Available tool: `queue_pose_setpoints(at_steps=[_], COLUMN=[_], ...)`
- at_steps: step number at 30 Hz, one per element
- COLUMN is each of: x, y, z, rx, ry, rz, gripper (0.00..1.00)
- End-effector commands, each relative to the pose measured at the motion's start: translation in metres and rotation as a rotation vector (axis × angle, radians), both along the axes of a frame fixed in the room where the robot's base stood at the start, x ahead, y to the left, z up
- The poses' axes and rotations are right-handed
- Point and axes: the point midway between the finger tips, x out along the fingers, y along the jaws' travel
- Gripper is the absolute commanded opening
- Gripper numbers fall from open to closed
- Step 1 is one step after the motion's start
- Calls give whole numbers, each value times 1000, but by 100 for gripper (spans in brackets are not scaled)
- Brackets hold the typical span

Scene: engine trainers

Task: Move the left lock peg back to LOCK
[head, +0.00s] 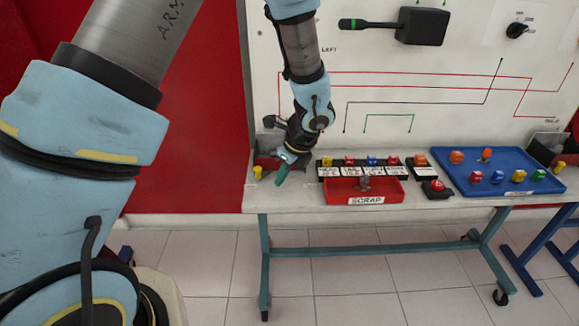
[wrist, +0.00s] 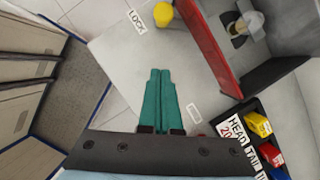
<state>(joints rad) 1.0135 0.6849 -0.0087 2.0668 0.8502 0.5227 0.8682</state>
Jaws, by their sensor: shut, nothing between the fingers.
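My gripper (head: 284,171) reaches down over the left end of the bench in the head view. In the wrist view its two teal fingers (wrist: 160,75) are shut together with nothing between them, over bare grey bench top. A yellow peg (wrist: 163,14) stands past the fingertips at the top of the wrist view, apart from them. A white LOCK label (wrist: 136,21) lies beside it. The yellow peg (head: 257,172) also shows in the head view, left of my gripper. A small pale label (wrist: 195,112) lies right of the fingers; its text is unreadable.
A red-walled bin (wrist: 210,45) stands close on the right in the wrist view. A black block (wrist: 262,150) holds coloured pieces. The red SCRAP tray (head: 345,197), red button (head: 437,186) and blue tray (head: 540,182) lie rightward. A wiring panel (head: 430,110) rises behind.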

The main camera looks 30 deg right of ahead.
Motion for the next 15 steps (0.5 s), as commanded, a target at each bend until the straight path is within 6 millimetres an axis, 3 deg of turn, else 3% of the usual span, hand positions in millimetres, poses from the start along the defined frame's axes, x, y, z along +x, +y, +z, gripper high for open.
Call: queue_pose_setpoints(at_steps=[6, 15], x=[22, 26], y=[11, 13], z=[3, 2], rx=[-1, -1], ry=[-1, -2], rz=[1, 1], gripper=[0, 0])
